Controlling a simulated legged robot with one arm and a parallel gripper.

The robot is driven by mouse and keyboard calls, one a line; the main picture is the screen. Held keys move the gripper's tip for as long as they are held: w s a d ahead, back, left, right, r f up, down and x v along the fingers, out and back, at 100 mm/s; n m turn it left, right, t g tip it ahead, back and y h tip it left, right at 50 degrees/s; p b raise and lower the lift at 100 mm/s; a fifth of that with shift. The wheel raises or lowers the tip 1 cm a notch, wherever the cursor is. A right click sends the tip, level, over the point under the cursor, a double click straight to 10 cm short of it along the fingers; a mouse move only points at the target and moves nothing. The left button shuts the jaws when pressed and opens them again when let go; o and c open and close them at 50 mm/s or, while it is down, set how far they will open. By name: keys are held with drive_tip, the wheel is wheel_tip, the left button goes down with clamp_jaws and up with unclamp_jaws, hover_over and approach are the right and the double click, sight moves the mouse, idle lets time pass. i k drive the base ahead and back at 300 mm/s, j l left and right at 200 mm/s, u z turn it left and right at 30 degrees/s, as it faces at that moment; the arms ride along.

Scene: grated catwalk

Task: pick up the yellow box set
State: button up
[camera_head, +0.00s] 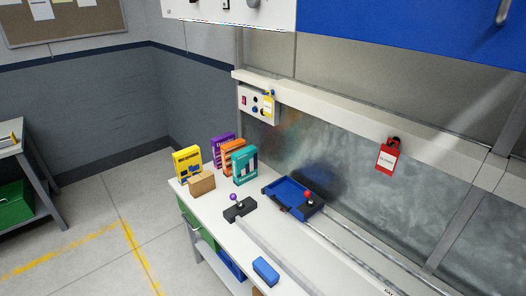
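The yellow box set (187,163) stands upright near the left end of the white workbench (222,226). It is a thin yellow box with dark lettering on its top and a blue and yellow front. A small brown cardboard box (202,183) sits in front of it and hides its lower right part. A purple box (222,147), an orange box (236,158) and a teal box (245,166) stand upright to its right. My gripper is not in this view.
A joystick on a black base (239,208), a blue tray (287,197) and a blue block (265,271) lie on the bench. Rails run along its right part. A control panel (259,104) hangs above. Open floor (80,236) lies left of the bench. Another table (12,138) stands far left.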

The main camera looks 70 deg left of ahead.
sight(188, 163)
drive_tip(key=u, duration=2.95)
drive_tip(key=i+j+z, duration=0.1)
drive_tip(key=i+j, duration=0.35)
drive_tip(key=i+j+z, duration=0.15)
drive_tip(key=i+j, duration=0.35)
drive_tip(key=i+j+z, duration=0.1)
drive_tip(key=i+j, duration=0.4)
drive_tip(key=i+j+z, duration=0.1)
drive_tip(key=i+j, duration=0.4)
drive_tip(key=i+j+z, duration=0.15)
drive_tip(key=i+j, duration=0.25)
drive_tip(key=j, duration=0.3)
